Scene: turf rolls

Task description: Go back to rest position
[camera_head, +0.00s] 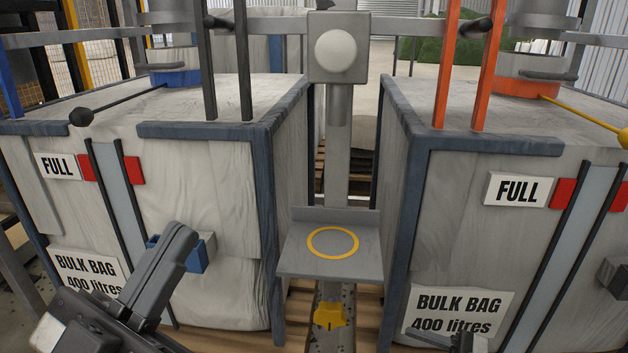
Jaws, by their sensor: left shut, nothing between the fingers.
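My left gripper (178,240) comes in from the lower left, in front of the left bulk bag (205,215). Its fingers are together with nothing between them, and the tips point up and to the right. They overlap in the picture a blue and grey fitting (203,254) on that bag's front; I cannot tell whether they touch it. At the bottom edge on the right, only a small dark part of my right arm or gripper (473,338) shows, in front of the right bulk bag (455,220). Its fingers cannot be made out.
A grey post with a white round button (335,50) stands between the bags. Below it, a small grey shelf (300,262) bears a yellow ring (333,242).

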